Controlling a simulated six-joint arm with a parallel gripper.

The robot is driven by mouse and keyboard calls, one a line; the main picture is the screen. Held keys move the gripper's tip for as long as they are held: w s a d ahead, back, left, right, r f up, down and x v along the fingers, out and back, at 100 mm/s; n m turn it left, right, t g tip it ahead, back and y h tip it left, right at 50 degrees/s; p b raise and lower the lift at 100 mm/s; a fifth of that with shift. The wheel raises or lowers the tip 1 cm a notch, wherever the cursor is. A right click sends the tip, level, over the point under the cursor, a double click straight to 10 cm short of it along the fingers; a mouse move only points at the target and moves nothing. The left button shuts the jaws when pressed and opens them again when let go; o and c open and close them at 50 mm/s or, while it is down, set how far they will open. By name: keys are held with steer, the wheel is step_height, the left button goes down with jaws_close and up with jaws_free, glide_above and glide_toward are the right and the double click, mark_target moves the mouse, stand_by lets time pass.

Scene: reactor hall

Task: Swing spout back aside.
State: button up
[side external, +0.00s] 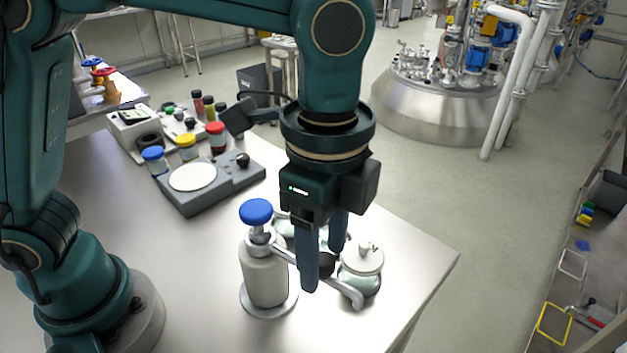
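A dispenser bottle (264,275) with a grey body and a blue cap (256,211) stands upright on a round base near the table's front. Its metal spout (345,289) reaches right, with its bent tip in front of a lidded glass jar (361,270). A dark knob (326,264) sits partway along the spout. My gripper (322,270) points down over the spout, its two blue fingers apart, with the knob showing between their lower ends. The near finger hides part of the spout. I cannot tell whether the fingers touch the knob.
Another glass vessel (284,225) is partly hidden behind the dispenser and gripper. A grey device with a white disc (193,177) and jars with coloured lids (216,137) stand at the back left. The table (420,262) is clear to the right of the jar, up to its edge.

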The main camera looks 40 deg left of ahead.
mark_target(323, 257)
steer(key=shift+r, duration=2.55)
steer(key=shift+w+a, duration=0.15)
steer(key=s+a+r+n+t, duration=0.1)
steer(key=a+r+n+t, duration=0.15)
steer(key=a, duration=0.35)
steer(key=s+a+r+n+t, duration=0.1)
steer(key=a+r+n, duration=0.1)
steer(key=a+n, duration=0.25)
steer(key=s+a+f+n+t, duration=0.2)
steer(key=s+a+f+n, duration=0.2)
steer(key=f+n, duration=0.4)
steer(key=shift+a, duration=0.8)
